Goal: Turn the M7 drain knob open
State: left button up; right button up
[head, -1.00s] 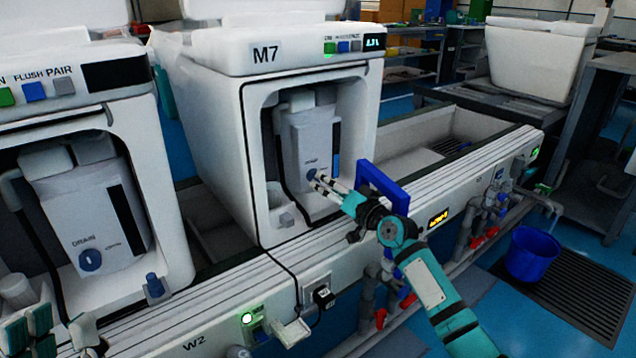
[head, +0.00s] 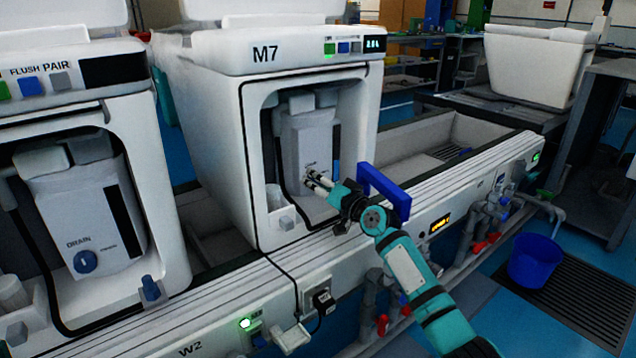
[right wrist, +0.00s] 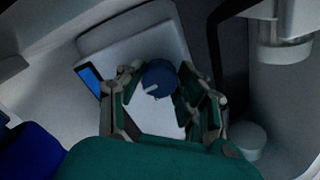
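The M7 unit (head: 265,54) is a white toilet test bay with a pale tank unit (head: 309,132) in its recess. My right gripper (head: 307,178) reaches into this recess at the drain knob, which it largely hides in the head view. In the right wrist view the round dark-blue drain knob (right wrist: 160,78) sits between the two fingers of my right gripper (right wrist: 161,88). The fingers are apart, one on each side of the knob, with a narrow gap at the left one. The knob's white mark points down-left. My left gripper is out of view.
A similar bay with its own blue drain knob (head: 85,261) stands to the left. A blue block (head: 384,191) is close to my right wrist. A grey trough (head: 420,150) lies right of M7. A blue bucket (head: 534,258) stands on the floor.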

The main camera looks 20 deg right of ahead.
jog(key=c, duration=0.4)
jog(key=shift+r+m+p, duration=0.1)
jog(key=shift+m+p, duration=0.3)
jog(key=shift+m, duration=0.1)
jog(key=shift+c, duration=0.2)
jog(key=shift+m, duration=0.3)
jog(key=o, duration=1.1)
jog(key=shift+o, duration=0.2)
jog(key=v, duration=0.7)
jog(key=shift+s, duration=0.25)
